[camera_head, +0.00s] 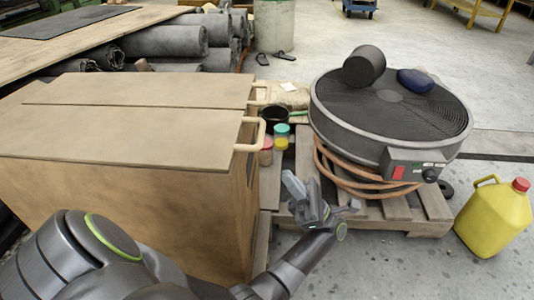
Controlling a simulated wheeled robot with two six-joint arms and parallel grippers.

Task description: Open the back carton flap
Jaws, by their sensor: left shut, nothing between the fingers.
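The brown carton (140,210) stands at the left with its top covered. The back carton flap (150,90) lies flat and shut, with a thin seam between it and the front flap (125,132), which is also flat. A pale handle (261,133) sticks out at the right end of the front flap. Another pale handle (261,86) shows at the right end of the back flap. My left gripper (306,190) is shut and empty, to the right of the carton and apart from both flaps. My right gripper is not in view.
A round heater-like unit (330,108) with a dark can (364,66) on top stands on a wooden pallet (395,208) at the right. Small jars (281,143) sit beside the carton. A yellow jug (495,222) stands far right. Dark rolls (165,42) lie behind.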

